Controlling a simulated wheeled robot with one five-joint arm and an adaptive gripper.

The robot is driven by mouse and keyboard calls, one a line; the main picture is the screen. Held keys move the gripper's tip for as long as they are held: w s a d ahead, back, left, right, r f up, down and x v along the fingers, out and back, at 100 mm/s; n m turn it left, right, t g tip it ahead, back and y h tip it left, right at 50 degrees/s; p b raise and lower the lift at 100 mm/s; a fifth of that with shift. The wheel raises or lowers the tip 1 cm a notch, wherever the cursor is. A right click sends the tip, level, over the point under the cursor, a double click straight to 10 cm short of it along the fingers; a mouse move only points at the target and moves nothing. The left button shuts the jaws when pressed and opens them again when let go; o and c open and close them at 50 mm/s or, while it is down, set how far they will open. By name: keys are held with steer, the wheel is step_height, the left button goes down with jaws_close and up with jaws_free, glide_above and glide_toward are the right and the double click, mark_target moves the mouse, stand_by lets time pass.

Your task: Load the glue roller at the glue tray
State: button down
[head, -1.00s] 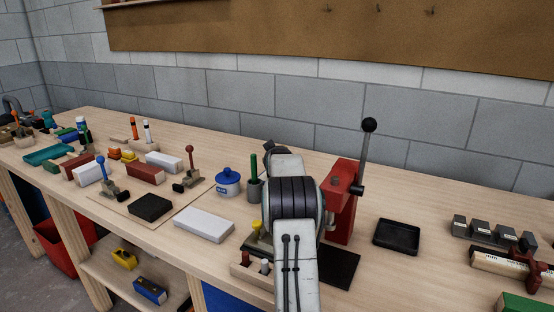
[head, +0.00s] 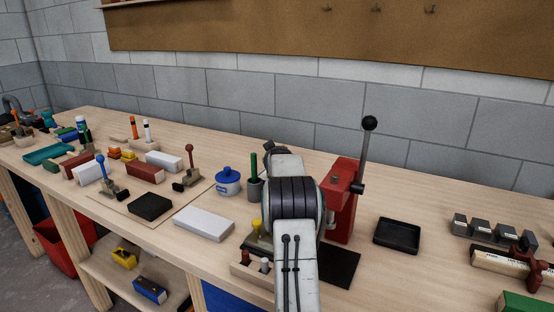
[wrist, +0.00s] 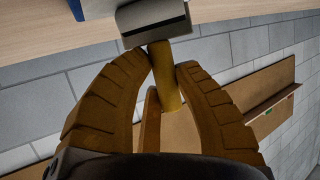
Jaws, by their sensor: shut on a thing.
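In the wrist view my gripper (wrist: 164,66) is shut on the yellow handle (wrist: 168,92) of a tool with a grey, block-like head (wrist: 154,22). It looks like the glue roller. Its head is close to the pale bench top, and a blue thing (wrist: 92,7) is cut off by the picture edge beside it. In the head view my own arm hides the gripper and the held tool. A shallow black tray (head: 397,236) lies to the right and a teal tray (head: 48,154) at the far left. I cannot tell which is the glue tray.
A red press (head: 342,205) with an upright black-knobbed lever stands just right of my arm. A blue-lidded pot (head: 228,182) and a white block (head: 204,223) are left of it. Grey blocks (head: 490,229) sit at the right. Bare bench lies around the black tray.

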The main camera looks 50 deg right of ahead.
steer(key=shift+r+p, duration=2.5)
steer(key=shift+r, duration=1)
